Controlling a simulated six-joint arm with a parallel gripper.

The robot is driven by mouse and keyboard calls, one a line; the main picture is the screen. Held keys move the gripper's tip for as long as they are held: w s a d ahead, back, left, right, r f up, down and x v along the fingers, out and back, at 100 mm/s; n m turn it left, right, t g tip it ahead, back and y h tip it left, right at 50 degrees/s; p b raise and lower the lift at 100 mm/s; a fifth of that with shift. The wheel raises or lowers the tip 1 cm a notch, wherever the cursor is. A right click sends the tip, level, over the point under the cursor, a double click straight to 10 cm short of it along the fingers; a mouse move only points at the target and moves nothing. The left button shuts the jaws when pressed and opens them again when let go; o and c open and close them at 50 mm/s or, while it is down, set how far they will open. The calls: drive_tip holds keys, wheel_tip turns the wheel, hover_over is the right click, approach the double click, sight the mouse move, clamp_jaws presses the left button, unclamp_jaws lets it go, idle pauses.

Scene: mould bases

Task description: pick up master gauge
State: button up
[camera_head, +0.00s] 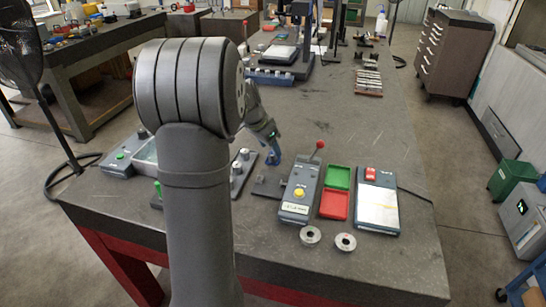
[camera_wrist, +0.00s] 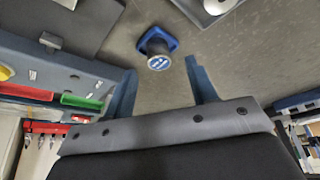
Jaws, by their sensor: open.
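In the wrist view, a dark cylinder with a blue, labelled round end (camera_wrist: 158,62) stands on a blue square base (camera_wrist: 143,43). It looks like the master gauge, though I cannot read the label. My gripper (camera_wrist: 160,66) is open, its two blue fingers apart. The cylinder lies ahead, in line with the gap between them, and nothing is held. In the head view my gripper (camera_head: 272,158) is low over the table, left of the grey box with the yellow button. There the cylinder is hidden or cannot be told from my blue fingers.
A grey control box (camera_head: 299,190) with a red-knobbed lever stands right of my gripper. Beyond it are a green tray (camera_head: 338,177), a red tray (camera_head: 334,204) and a scale (camera_head: 377,206). Two metal rings (camera_head: 310,235) (camera_head: 345,242) lie in front.

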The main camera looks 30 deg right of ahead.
sight(272, 153)
drive_tip(key=x, duration=0.3)
drive_tip(key=shift+s+a+f, duration=0.1)
drive_tip(key=shift+f, duration=0.05)
drive_tip(key=shift+c, duration=0.4)
clamp_jaws()
